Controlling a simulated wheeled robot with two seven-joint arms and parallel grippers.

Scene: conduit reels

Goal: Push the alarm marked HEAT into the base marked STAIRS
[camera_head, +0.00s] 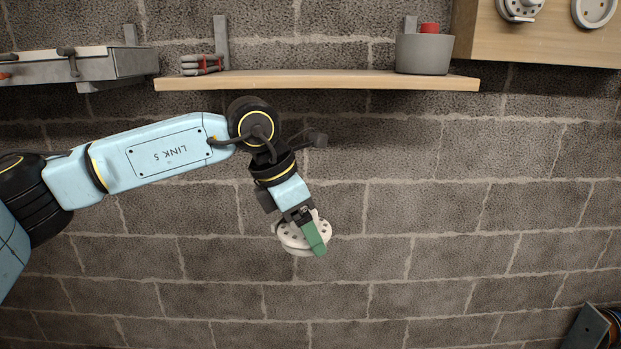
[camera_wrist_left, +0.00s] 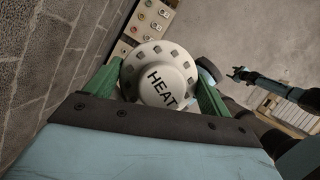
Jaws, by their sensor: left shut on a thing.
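The white round alarm marked HEAT (camera_wrist_left: 160,80) sits between the green fingers of my left gripper (camera_wrist_left: 156,74), its lettering facing the wrist camera. In the head view the same alarm (camera_head: 291,238) is held by my left gripper (camera_head: 308,238) in front of the bare wall, below the shelf. Two round white fittings, one with a part on it (camera_head: 519,8) and one flat ring (camera_head: 593,10), are on a wooden board at the top right. Both are cut by the frame, and no STAIRS marking is readable. My right gripper (camera_wrist_left: 241,74) appears small in the wrist view; its jaw state is unclear.
A wooden shelf (camera_head: 320,82) holds a grey pot (camera_head: 424,53) with a red item, and red-and-grey tools (camera_head: 202,65). A grey metal tray (camera_head: 75,68) is at upper left. The wooden board (camera_head: 560,40) is at upper right. The wall below is clear.

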